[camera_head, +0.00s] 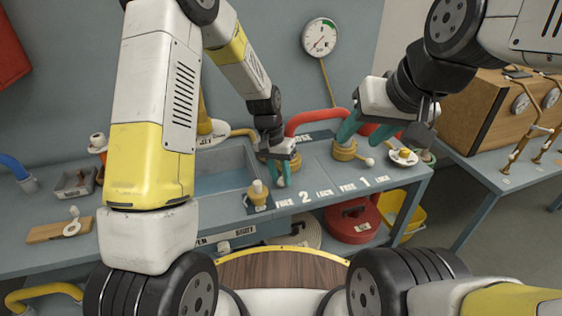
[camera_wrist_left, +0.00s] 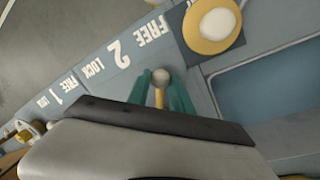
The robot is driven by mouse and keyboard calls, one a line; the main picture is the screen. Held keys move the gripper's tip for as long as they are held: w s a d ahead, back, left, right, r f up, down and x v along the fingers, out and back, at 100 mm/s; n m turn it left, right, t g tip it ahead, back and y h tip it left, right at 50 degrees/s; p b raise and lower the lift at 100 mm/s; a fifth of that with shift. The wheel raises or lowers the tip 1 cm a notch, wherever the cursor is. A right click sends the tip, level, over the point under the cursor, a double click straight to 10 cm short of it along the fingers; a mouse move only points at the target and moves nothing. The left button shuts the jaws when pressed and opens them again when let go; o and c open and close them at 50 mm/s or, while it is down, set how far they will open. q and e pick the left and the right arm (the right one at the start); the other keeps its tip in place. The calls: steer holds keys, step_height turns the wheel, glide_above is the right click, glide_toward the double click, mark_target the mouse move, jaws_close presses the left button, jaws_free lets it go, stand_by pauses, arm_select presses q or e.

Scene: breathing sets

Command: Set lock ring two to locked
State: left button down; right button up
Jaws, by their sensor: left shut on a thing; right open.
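My left gripper (camera_head: 283,176) is shut on the knob (camera_wrist_left: 160,77) of lock ring two's lever. In the left wrist view the pale ball knob and a short brass-coloured stem show between the teal fingers (camera_wrist_left: 160,90). The knob lies nearer the word FREE (camera_wrist_left: 155,33) than LOCK (camera_wrist_left: 93,68), beside the painted 2 (camera_wrist_left: 117,52). The ring itself is mostly hidden behind my left gripper in the head view. My right gripper (camera_head: 366,130) is open, its teal fingers above and around the area of brass lock ring one (camera_head: 344,150), whose white-knobbed lever points right.
A brass piece with a pale knob (camera_head: 258,192) stands on a dark plate left of the FREE label. A recessed basin (camera_head: 220,182) lies left of the rings. A red curved hose (camera_head: 315,117) arches behind them. A white dish (camera_head: 403,158) sits at the right.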

arm_select(q)
steer(key=shift+d, duration=0.1)
steer(key=shift+s+d+n, duration=0.15)
steer(key=shift+d+n, duration=0.7)
steer(key=shift+n, duration=0.15)
steer(key=d+n+t, duration=0.1)
steer(key=d+n, duration=0.3)
steer(key=n, duration=0.1)
steer(key=w+d+n, duration=0.1)
steer(key=d, duration=0.1)
steer(key=shift+w+n+t, duration=0.2)
steer(key=shift+n+t, duration=0.1)
steer(key=shift+n, duration=0.1)
steer(key=shift+w+d+n, duration=0.75)
steer(key=shift+d+n, duration=0.1)
steer(key=shift+n, duration=0.45)
steer(key=c, duration=1.1)
jaws_free()
steer(key=shift+c, duration=0.2)
